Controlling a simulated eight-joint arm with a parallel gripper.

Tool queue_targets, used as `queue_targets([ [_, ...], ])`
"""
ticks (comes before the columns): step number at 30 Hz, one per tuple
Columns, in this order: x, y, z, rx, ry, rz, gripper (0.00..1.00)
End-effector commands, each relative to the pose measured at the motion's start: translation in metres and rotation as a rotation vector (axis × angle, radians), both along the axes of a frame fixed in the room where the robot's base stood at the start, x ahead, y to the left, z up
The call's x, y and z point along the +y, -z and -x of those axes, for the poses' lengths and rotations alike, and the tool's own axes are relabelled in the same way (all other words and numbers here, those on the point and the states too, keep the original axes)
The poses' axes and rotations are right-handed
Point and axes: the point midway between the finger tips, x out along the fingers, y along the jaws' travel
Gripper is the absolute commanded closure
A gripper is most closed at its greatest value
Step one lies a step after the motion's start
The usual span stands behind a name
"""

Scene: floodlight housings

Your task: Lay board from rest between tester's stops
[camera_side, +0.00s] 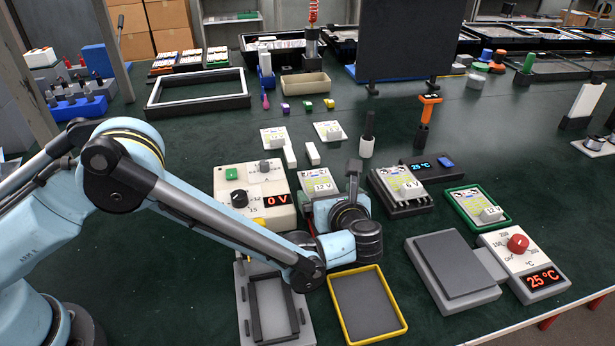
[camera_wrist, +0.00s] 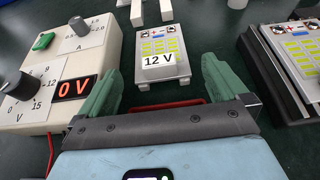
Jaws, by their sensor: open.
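A grey board marked 12 V (camera_wrist: 158,62) lies raised on pale supports straight ahead in the wrist view; in the side view the board (camera_side: 319,181) is just behind my gripper (camera_side: 326,200). The green fingers of my gripper (camera_wrist: 160,82) are spread wide, one near each side of the board's near end, with nothing held. A grey plate with dark raised bars (camera_side: 254,310) lies at the front; I cannot tell if these are the tester's stops. Another board, marked 6 V (camera_side: 401,180), sits on a black base (camera_side: 411,209) to the right.
A 0 V supply box (camera_side: 228,205) stands close left of my gripper. A yellow-rimmed tray (camera_side: 397,320) and a grey slab unit (camera_side: 455,265) lie in front. A 12 V board in a green frame (camera_side: 465,222) lies right. Two white bars (camera_wrist: 137,14) lie beyond the board.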

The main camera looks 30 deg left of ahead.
Motion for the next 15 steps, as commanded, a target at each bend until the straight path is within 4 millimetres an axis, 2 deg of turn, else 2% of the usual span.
queue_targets([
  [6, -0.033, -0.02, 0.028, 0.0, 0.004, 0.0, 0.0],
  [15, -0.061, -0.037, 0.055, -0.001, 0.002, 0.001, 0.0],
])
